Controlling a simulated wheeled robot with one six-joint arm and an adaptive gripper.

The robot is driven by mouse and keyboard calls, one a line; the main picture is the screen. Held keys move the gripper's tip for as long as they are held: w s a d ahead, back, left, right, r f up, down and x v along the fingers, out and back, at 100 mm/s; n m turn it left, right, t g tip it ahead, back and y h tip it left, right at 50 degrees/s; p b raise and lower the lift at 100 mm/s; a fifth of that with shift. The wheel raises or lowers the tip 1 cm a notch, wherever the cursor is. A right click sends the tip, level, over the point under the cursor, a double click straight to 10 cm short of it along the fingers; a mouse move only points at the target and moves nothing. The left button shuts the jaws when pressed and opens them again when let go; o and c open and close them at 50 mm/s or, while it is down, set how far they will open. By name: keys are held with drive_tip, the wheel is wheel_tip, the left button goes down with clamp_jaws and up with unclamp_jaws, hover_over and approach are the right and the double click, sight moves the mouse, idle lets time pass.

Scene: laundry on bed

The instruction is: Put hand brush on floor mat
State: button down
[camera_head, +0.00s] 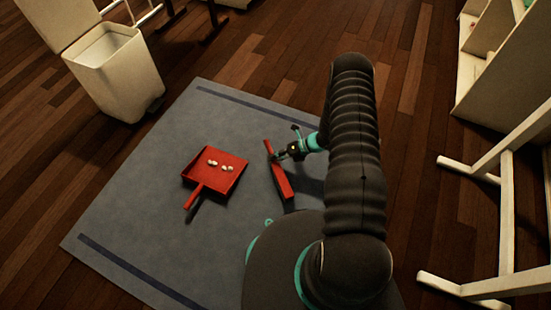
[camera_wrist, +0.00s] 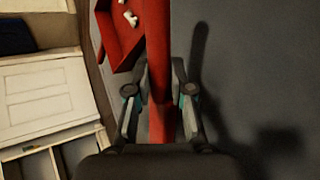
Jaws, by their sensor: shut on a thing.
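The red hand brush (camera_head: 282,181) is over the right part of the grey-blue floor mat (camera_head: 135,200) in the head view. My gripper (camera_head: 276,157) is shut on its handle from the right side. In the wrist view the brush (camera_wrist: 158,45) runs lengthwise between the two fingers of my gripper (camera_wrist: 161,80). A long shadow lies on the mat to its right, apart from the brush, so it appears held above the mat. The exact height cannot be told. My arm covers the mat's right part.
A red dustpan (camera_head: 222,171) with several small white bits lies on the mat, left of the brush. An open white bin (camera_head: 118,75) stands beyond the mat's left edge. White furniture legs (camera_head: 507,210) stand at right. The mat's lower left is clear.

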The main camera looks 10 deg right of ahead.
drive_tip(key=shift+f, duration=0.5)
drive_tip(key=shift+f, duration=0.15)
drive_tip(key=c, duration=1)
unclamp_jaws()
drive_tip(key=shift+c, duration=0.2)
